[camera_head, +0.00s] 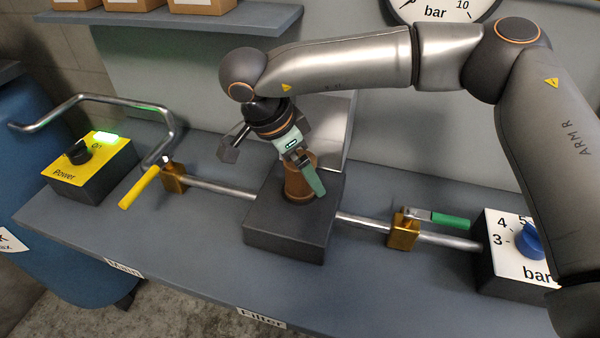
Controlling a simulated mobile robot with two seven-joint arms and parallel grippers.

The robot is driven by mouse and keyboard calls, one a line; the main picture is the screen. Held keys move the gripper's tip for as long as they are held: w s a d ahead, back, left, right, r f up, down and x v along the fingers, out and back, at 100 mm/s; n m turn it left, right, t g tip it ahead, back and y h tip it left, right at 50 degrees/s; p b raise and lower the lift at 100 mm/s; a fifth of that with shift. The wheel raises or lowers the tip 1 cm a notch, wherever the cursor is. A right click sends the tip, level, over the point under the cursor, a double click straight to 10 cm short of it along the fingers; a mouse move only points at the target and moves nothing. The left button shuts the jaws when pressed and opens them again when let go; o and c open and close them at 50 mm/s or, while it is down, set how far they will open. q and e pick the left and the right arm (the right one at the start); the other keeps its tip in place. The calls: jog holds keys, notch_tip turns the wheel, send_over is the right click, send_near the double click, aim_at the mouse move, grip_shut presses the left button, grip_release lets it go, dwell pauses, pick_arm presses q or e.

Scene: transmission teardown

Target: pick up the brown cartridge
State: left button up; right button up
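The brown cartridge (297,187) stands upright in the top of the dark filter block (285,232) in the middle of the bench. My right arm comes in from the right, and its gripper (306,172) points down at the cartridge. One green fingertip overlaps the cartridge's upper right side in the picture. The other finger is hidden, so I cannot tell whether the gripper is closed on the cartridge. The cartridge's top is partly hidden behind the gripper. My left gripper is not in view.
A pipe (222,187) runs through the block, with a yellow-handled valve (140,187) left and a green-handled valve (450,220) right. A yellow power box (90,160) with a lit green light stands left under a bent metal bar (110,100). A pressure-knob box (505,262) stands right.

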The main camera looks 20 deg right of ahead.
jog(key=shift+x, duration=0.8)
jog(key=shift+c, duration=0.4)
jog(key=c, duration=1.3)
jog(key=shift+r, duration=0.1)
